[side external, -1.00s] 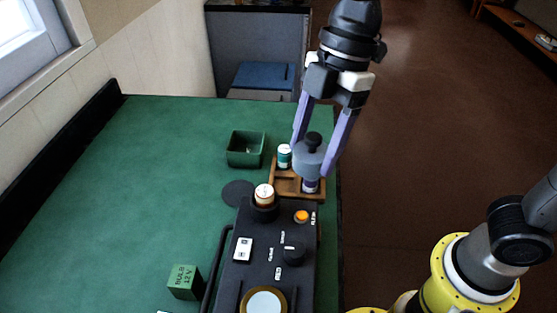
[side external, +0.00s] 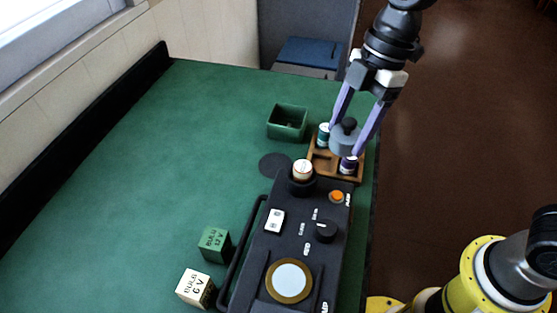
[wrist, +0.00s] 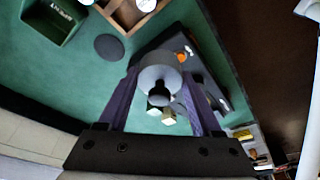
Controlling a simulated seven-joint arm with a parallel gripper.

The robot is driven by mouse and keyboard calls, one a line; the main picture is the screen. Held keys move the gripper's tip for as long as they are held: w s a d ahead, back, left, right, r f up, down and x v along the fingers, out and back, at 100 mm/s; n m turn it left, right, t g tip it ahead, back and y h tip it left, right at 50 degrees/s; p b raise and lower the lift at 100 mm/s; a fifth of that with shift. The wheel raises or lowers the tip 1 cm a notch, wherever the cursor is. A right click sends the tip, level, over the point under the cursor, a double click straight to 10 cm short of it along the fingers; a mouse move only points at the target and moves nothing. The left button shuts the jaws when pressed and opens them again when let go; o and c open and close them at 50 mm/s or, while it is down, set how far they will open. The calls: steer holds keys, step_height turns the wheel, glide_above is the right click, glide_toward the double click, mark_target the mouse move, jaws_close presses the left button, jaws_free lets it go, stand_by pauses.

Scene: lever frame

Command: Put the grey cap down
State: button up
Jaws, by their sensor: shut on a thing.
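The grey cap (side external: 344,141), a round disc with a dark knob on top, is between the two purple fingers of my gripper (side external: 348,137). My gripper is shut on it. In the side view it is in front of part of the wooden tray (side external: 326,170); its height above the tray is hard to judge. In the wrist view the grey cap (wrist: 160,73) is between the fingertips, knob towards the camera, hiding part of the black lamp housing (wrist: 197,78). A dark round pad (side external: 275,164) lies bare on the green table, left of the tray.
The black housing (side external: 265,240) holds a white-topped piece (side external: 303,167) in its socket. The tray holds teal (side external: 324,134) and purple (side external: 348,165) pieces. A green bin (side external: 287,123) stands behind the pad. Green (side external: 214,244) and cream (side external: 196,288) bulb boxes stand front left. The left table is clear.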

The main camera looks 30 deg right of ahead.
glide_toward(273, 166)
steer(key=s+r, duration=0.3)
steer(key=s, duration=0.1)
steer(key=w+f, duration=0.1)
steer(key=f, duration=0.1)
steer(key=w+a+f, duration=0.1)
steer(key=f, duration=0.1)
steer(key=shift+w, duration=0.4)
steer(key=shift+w+a+f, duration=0.3)
steer(key=shift+w+f, duration=0.2)
steer(key=shift+f, duration=0.1)
steer(key=shift+w+a+f, duration=0.1)
steer(key=shift+f, duration=1.55)
steer(key=shift+f, duration=0.15)
steer(key=o, duration=1.3)
steer(key=shift+o, duration=0.2)
